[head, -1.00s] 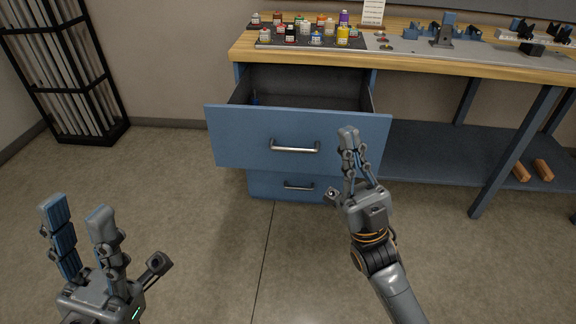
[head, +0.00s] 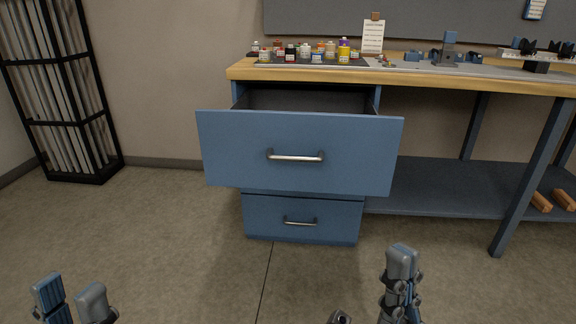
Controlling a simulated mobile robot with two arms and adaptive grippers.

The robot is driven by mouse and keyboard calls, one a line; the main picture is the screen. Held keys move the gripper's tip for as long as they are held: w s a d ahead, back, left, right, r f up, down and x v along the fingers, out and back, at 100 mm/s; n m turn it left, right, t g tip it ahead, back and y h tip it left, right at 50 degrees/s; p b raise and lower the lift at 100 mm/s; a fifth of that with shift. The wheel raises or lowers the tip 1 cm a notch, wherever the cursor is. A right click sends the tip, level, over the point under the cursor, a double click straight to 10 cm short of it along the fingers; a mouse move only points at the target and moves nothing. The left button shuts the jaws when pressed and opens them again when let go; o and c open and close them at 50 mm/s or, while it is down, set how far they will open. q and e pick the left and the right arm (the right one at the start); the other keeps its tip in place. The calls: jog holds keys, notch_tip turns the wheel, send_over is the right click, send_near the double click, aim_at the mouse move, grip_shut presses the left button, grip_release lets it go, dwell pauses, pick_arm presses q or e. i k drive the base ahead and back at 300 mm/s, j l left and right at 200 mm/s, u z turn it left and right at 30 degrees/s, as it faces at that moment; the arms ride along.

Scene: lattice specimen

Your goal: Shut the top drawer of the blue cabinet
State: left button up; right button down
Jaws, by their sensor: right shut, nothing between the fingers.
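The blue cabinet (head: 300,218) stands under the left end of a wooden-topped workbench. Its top drawer (head: 230,150) is pulled well out, and the dark inside shows behind the front panel. A silver bar handle (head: 295,156) is on the drawer front. The lower drawer is shut flush. My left gripper (head: 72,296) is at the bottom left, with its fingers apart and nothing between them, away from the cabinet. My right gripper (head: 401,262) is at the bottom right, fingers together and empty. It is in front of the cabinet and below the drawer front in the picture, apart from it.
Several small paint bottles (head: 317,52) stand on a dark mat on the bench top (head: 420,78). A black rack (head: 97,177) stands at the left wall. The bench leg (head: 530,180) and low shelf (head: 440,186) are at the right. The floor before the cabinet is clear.

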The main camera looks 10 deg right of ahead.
aim_at(308, 142)
jog(key=i+l, duration=0.2)
jog(key=i, duration=0.25)
jog(key=i+l, duration=0.15)
jog(key=i, duration=0.3)
jog(key=i+l, duration=0.2)
jog(key=i, duration=0.3)
